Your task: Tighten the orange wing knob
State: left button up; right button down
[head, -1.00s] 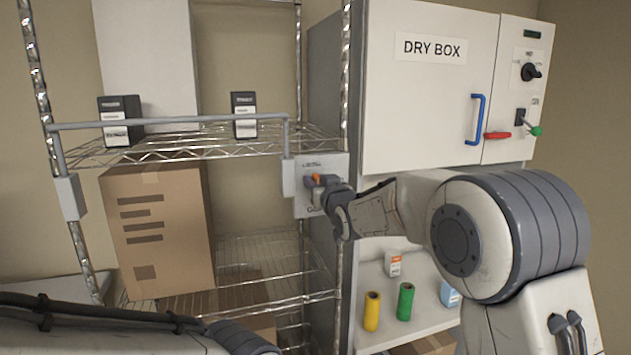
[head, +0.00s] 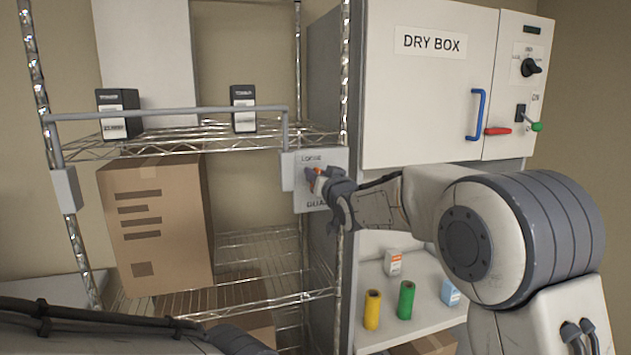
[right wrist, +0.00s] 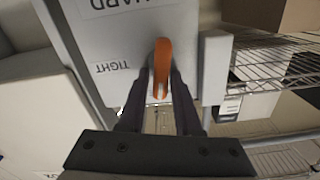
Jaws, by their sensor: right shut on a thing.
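The orange wing knob (right wrist: 160,66) sits on a light grey plate (right wrist: 122,50) on the wire shelf's front bar. In the right wrist view it stands nearly upright between the two dark fingers of my right gripper (right wrist: 162,95), which is shut on it. The upside-down words TIGHT and GUARD show on that plate. In the head view my right gripper (head: 312,180) covers most of the knob, and only a little orange shows. The word LOOSE is at the plate's top. My left gripper is outside the views; only part of my left arm shows at the bottom left.
The wire rack (head: 200,140) holds black boxes (head: 243,110) above and a large carton (head: 157,225) below. A white dry box (head: 430,100) with a blue handle stands at right. Yellow (head: 372,310) and green (head: 406,300) rolls stand below my right arm.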

jog(key=m, duration=0.1)
jog(key=f+m+b, duration=0.1)
jog(key=shift+d+m, duration=0.15)
jog(key=shift+m, duration=0.25)
jog(key=m+b, duration=0.1)
jog(key=m, duration=0.1)
jog(key=shift+w+d+m, duration=0.1)
jog(key=shift+d+m, duration=0.05)
jog(key=shift+m, duration=0.25)
jog(key=m, duration=0.3)
jog(key=f+m, duration=0.1)
jog(key=m, duration=0.5)
jog(key=shift+d+f+m, duration=0.15)
jog(key=shift+m, duration=0.15)
